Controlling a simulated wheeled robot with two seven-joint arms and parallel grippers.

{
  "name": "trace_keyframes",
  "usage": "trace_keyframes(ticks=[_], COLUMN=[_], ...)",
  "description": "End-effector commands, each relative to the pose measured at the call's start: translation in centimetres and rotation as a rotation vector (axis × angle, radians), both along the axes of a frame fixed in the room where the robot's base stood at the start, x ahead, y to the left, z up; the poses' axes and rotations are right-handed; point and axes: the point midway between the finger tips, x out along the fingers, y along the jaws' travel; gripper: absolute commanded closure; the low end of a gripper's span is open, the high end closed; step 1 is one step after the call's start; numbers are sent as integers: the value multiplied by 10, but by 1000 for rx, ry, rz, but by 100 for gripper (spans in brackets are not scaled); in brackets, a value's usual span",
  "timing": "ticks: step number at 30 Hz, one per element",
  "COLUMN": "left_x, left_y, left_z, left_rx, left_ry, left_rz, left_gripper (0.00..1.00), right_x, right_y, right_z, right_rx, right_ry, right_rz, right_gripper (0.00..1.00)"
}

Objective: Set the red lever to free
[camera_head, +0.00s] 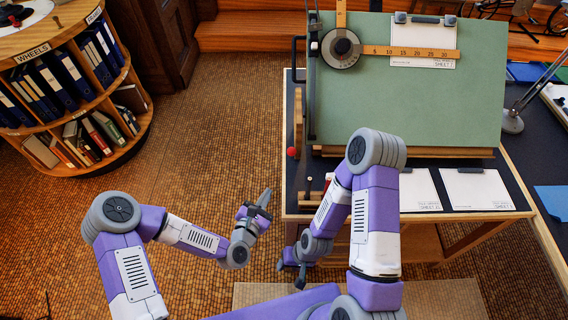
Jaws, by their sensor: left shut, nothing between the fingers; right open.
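A red knob (292,152), which looks like the end of the red lever, shows at the left side of the drafting board, by the table's left edge. Its lettering or positions are too small to read. My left gripper (266,197) is shut and empty, over the floor to the left of the table and below the knob in the picture. My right gripper (290,273) is open and empty, lower in the picture, near the table's front left corner. It is apart from the knob.
The green drafting board (430,110) carries a wooden ruler (410,51) with a round head. Paper sheets (475,190) lie on the dark table in front. A small red item (329,176) is partly hidden by my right arm. A bookshelf (75,95) stands left; floor between is clear.

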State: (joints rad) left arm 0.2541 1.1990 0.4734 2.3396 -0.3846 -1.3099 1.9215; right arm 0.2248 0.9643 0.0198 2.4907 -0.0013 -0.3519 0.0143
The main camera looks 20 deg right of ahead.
Motion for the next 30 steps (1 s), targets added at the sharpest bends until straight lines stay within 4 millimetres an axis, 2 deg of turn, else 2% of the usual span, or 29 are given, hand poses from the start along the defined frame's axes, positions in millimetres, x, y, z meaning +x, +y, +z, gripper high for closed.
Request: trace_keyframes(ticks=[5, 18, 22, 30], left_x=[15, 82, 91, 98], left_y=[-12, -64, -77, -86], left_z=[-1, -12, 2, 9], left_rx=[-19, -14, -15, -14], left_ry=[-1, -3, -1, 3], left_rz=[5, 2, 2, 4], left_gripper=[100, 100, 100, 100], right_x=[0, 0, 0, 0], right_y=[0, 0, 0, 0], right_z=[-3, -16, -16, -16], right_rx=[0, 0, 0, 0], right_ry=[0, 0, 0, 0], right_rz=[0, 0, 0, 0], right_gripper=[57, 57, 57, 57])
